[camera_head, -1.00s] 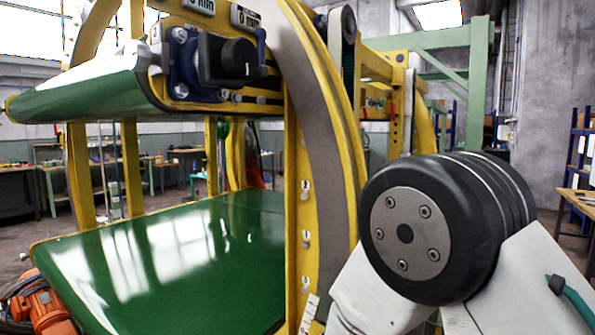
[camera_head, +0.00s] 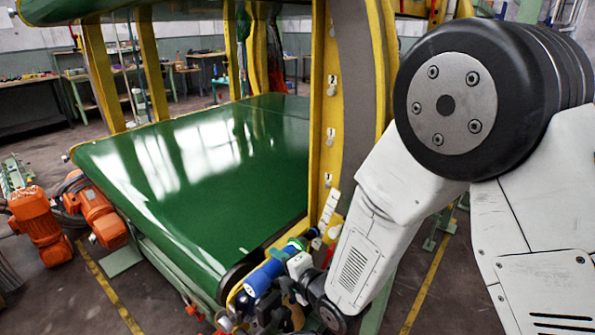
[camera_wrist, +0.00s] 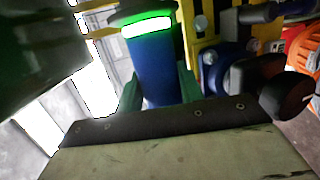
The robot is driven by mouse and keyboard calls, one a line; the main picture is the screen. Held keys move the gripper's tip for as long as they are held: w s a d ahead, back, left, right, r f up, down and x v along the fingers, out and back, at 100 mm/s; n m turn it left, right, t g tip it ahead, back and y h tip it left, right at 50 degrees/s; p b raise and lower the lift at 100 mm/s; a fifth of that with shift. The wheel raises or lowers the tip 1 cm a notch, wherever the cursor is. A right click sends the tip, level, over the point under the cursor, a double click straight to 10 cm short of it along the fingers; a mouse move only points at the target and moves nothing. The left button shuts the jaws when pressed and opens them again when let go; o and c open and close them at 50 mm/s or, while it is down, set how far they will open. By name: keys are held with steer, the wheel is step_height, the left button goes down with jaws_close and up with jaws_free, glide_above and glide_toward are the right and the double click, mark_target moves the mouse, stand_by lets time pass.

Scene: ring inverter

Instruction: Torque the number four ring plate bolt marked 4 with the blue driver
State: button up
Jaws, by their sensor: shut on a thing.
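The blue driver (camera_head: 262,277) is in my gripper (camera_head: 290,285) at the bottom centre of the head view. In the wrist view the driver (camera_wrist: 153,72) stands between the two fingers of my gripper (camera_wrist: 158,92), which is shut on its body. A bright green band glows near the driver's dark far end. The yellow ring plate (camera_head: 318,110) rises above and behind the gripper. It carries several bolts with small white tags, such as an upper bolt (camera_head: 331,86) and a lower bolt (camera_head: 328,180). The tag numbers are too small to read. The driver's tip contact is unclear.
A green conveyor bed (camera_head: 200,160) fills the middle, left of the ring plate. Orange motors (camera_head: 98,212) sit at its left side. A white number strip (camera_head: 329,208) is close above the gripper. Open floor with a yellow line (camera_head: 120,305) shows at lower left.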

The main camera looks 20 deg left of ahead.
steer(key=a+r+t+y, duration=0.1)
steer(key=a+r, duration=0.1)
steer(key=r, duration=1.1)
steer(key=a+r+y, duration=0.1)
steer(key=a+r, duration=0.1)
steer(key=r, duration=1)
steer(key=s+d+r+t+y, duration=0.1)
steer(key=r, duration=1.1)
steer(key=s+d+r+m+t+y, duration=0.1)
steer(key=s+r+y, duration=0.1)
steer(key=r, duration=1.1)
steer(key=shift+s+d, duration=0.25)
steer(key=shift+d, duration=0.05)
steer(key=w+d, duration=0.2)
steer(key=w, duration=0.3)
steer(key=shift+w+d, duration=0.25)
steer(key=shift+w, duration=0.15)
steer(key=shift+w+d, duration=0.25)
steer(key=shift+w, duration=0.35)
steer(key=shift+w+d, duration=0.25)
steer(key=shift+w, duration=0.3)
